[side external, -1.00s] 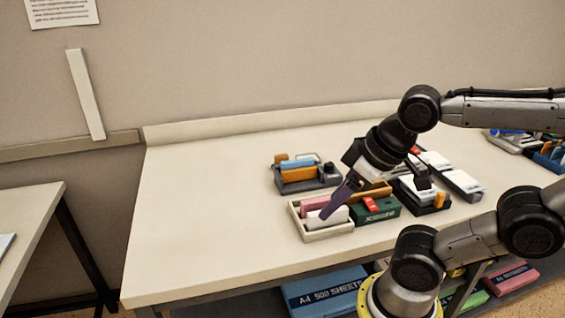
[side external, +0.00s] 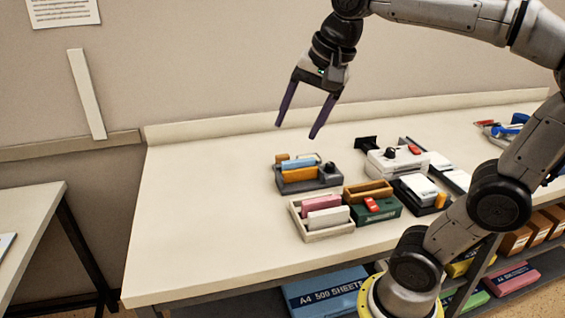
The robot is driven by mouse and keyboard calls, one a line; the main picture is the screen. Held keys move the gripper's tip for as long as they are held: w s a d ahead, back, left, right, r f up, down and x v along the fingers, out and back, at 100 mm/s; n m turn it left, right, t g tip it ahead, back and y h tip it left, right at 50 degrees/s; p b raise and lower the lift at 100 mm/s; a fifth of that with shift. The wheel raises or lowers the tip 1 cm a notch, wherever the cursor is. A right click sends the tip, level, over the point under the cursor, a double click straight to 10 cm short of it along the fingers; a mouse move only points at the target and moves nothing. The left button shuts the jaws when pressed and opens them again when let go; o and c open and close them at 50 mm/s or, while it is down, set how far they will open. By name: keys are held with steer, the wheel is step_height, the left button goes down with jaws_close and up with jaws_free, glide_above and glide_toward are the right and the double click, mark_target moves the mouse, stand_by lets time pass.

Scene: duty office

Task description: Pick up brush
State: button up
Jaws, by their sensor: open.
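I cannot tell for certain which item is the brush; nothing with clear bristles shows at this size. My gripper (side external: 297,130) has two long purple fingers spread apart, with nothing between them. It is raised above the table, up and left of the white device with a black knob (side external: 396,162). A cream tray (side external: 326,236) holds a pink block (side external: 321,203) and a white block (side external: 328,217). A dark grey holder (side external: 325,183) carries an orange block (side external: 299,174) and a blue piece (side external: 298,163). All of these stand below my gripper and are apart from it.
A green box with a red piece (side external: 376,212), a tan open box (side external: 368,192) and a black tray with a white block (side external: 419,187) crowd the middle. Blue and red items (side external: 508,129) lie far right. The table's left side (side external: 195,220) is clear. A wall stands behind.

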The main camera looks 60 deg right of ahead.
steer(key=w+d+r+m+g, duration=0.2)
steer(key=w+d+m, duration=0.45)
steer(key=w, duration=0.25)
steer(key=m+g, duration=0.3)
steer(key=m, duration=0.4)
glide_above(283, 155)
step_height(283, 155, down, 15)
steer(key=shift+y, duration=0.3)
step_height(283, 155, down, 14)
steer(key=shift+r, duration=0.2)
jaws_close()
